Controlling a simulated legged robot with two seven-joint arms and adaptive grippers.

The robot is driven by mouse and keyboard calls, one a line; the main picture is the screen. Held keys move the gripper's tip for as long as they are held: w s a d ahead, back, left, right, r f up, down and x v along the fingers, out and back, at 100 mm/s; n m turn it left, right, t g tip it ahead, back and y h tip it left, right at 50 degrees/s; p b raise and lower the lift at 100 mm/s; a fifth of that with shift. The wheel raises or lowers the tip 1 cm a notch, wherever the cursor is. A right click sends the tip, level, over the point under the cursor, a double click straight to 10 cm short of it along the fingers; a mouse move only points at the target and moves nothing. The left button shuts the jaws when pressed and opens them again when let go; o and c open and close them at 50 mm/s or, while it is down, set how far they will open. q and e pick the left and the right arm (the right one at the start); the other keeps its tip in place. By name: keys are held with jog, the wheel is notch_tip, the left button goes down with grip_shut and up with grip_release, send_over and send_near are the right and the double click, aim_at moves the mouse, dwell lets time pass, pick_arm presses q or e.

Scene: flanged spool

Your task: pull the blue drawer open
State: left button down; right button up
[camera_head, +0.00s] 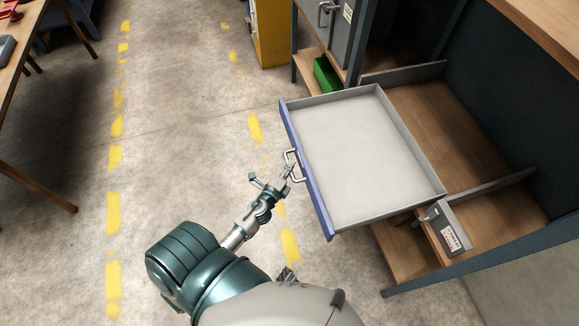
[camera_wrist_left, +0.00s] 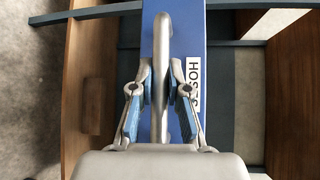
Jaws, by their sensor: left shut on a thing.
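The blue drawer (camera_head: 312,185) stands pulled out of the cabinet, its empty grey inside showing in the head view. Its blue front also shows in the left wrist view (camera_wrist_left: 193,30), with a white label partly reading "HOSES" beside the handle. The metal handle (camera_head: 289,158) is a bar on the front; it runs between my fingers in the left wrist view (camera_wrist_left: 160,40). My left gripper (camera_head: 287,174) is at the handle, its two fingers (camera_wrist_left: 160,90) shut on the bar from both sides. My right gripper is not in view.
The wooden and dark-blue cabinet (camera_head: 460,130) stands on the right, with a grey labelled drawer front (camera_head: 447,228) near the blue drawer. A green bin (camera_head: 327,75) sits on a low shelf. A wooden table (camera_head: 30,60) is at the far left. The floor left of the drawer is clear.

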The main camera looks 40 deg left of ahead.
pick_arm(q)
jog(key=c, duration=1.3)
grip_release()
jog(key=shift+s+d+f, duration=0.2)
jog(key=shift+f, duration=0.25)
jog(key=shift+o, duration=0.8)
jog(key=shift+w+r, duration=0.1)
jog(key=shift+r, duration=0.15)
jog(key=s+d+r, duration=0.1)
jog(key=s, duration=1)
jog(key=shift+s+d+r, duration=0.3)
jog(key=shift+s, duration=0.1)
jog(key=shift+a, duration=0.1)
